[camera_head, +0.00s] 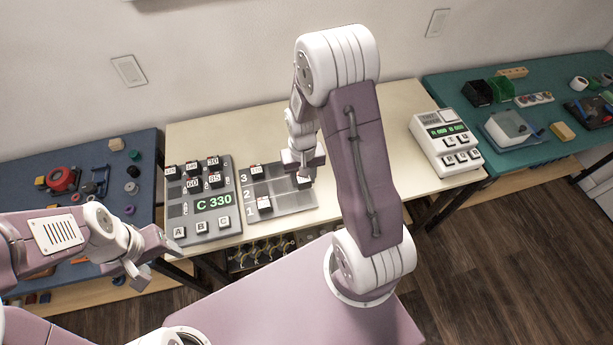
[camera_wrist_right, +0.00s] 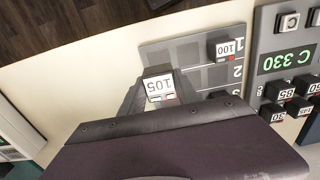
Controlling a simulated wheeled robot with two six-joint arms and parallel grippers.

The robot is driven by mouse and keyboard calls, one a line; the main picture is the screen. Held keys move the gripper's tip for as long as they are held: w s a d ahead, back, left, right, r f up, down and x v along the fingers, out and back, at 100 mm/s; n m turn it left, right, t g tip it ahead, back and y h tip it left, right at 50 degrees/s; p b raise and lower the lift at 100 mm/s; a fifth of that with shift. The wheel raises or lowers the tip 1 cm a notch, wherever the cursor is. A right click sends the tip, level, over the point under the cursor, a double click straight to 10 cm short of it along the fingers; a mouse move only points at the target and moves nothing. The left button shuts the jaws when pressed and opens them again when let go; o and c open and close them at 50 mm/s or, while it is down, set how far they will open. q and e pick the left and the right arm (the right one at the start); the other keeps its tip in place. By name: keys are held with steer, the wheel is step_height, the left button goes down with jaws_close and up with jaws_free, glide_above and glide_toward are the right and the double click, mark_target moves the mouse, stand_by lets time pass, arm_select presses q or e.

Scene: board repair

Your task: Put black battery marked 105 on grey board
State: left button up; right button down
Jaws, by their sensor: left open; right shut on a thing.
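The black battery marked 105 (camera_wrist_right: 159,88) has a white label, which appears upside down in the right wrist view. My right gripper (camera_head: 303,171) is shut on it over the right end of the grey board (camera_head: 290,201). The battery (camera_head: 304,180) is small in the head view, and I cannot tell whether it touches the board. The board has rows numbered 1, 2 and 3. A battery marked 100 (camera_wrist_right: 225,48) sits in row 1, and another battery (camera_head: 256,170) sits in row 3. My left gripper (camera_head: 148,274) is open and empty, left of the table.
A grey panel (camera_head: 211,227) with a green C 330 display, lettered buttons and several batteries stands left of the board. A white device (camera_head: 445,143) stands at the right of the cream table (camera_head: 390,107). Blue and teal side tables hold loose items.

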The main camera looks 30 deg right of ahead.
mark_target(304, 199)
step_height(304, 199, down, 9)
steer(key=b, duration=0.8)
steer(key=shift+r, duration=0.2)
steer(key=shift+f+b, duration=0.3)
steer(key=shift+f, duration=0.2)
steer(key=c, duration=0.8)
jaws_free()
step_height(304, 199, up, 9)
steer(key=shift+r+p, duration=0.1)
steer(key=shift+p, duration=0.7)
